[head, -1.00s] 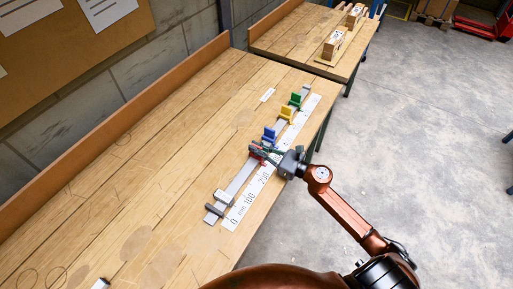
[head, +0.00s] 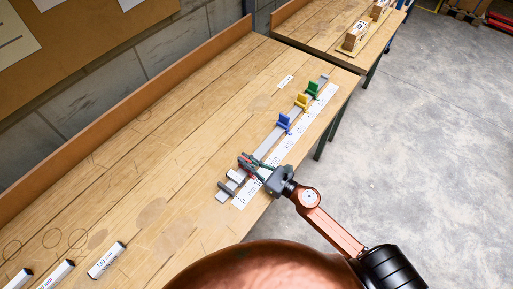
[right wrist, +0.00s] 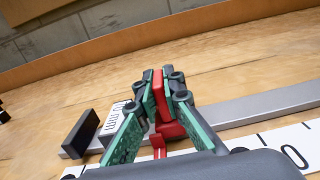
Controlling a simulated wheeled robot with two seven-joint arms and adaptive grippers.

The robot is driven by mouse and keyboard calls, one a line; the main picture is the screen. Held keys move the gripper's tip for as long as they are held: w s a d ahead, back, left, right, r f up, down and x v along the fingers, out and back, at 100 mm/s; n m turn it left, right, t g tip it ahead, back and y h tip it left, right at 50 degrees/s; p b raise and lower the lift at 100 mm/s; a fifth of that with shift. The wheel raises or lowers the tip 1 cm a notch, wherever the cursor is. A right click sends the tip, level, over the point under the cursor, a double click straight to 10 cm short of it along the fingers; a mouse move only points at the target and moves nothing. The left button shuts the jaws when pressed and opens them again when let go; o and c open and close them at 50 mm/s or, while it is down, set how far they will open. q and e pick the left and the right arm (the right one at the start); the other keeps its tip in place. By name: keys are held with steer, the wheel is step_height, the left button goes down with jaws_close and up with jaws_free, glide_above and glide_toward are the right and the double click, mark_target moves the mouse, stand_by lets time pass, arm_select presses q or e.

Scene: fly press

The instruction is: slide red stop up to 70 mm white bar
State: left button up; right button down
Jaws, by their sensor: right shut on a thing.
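My right gripper (head: 252,163) is shut on the red stop (head: 244,159), near the lower end of the grey rail (head: 266,146). In the right wrist view, the red stop (right wrist: 171,129) stands between the green-padded fingers (right wrist: 160,92). The white bar (head: 236,176) lies at the rail between the dark end block (head: 227,187) and the red stop. In the right wrist view the white bar (right wrist: 116,117) shows part of its "mm" marking, and the fingers hide its near end. I cannot tell whether the red stop touches it. My left gripper is out of view.
Blue (head: 283,123), yellow (head: 301,102) and green (head: 313,90) stops sit farther up the rail. A white scale strip (head: 286,147) runs alongside it. Several white bars, one marked 130 mm (head: 106,261), lie at the lower left. The bench between is clear.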

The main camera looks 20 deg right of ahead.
steer(key=shift+s+a, duration=0.35)
steer(key=shift+a, duration=0.2)
steer(key=shift+s+a, duration=0.3)
steer(key=shift+a, duration=0.2)
steer(key=c, duration=2)
jaws_free()
steer(key=shift+c, duration=0.2)
steer(key=v, duration=1.2)
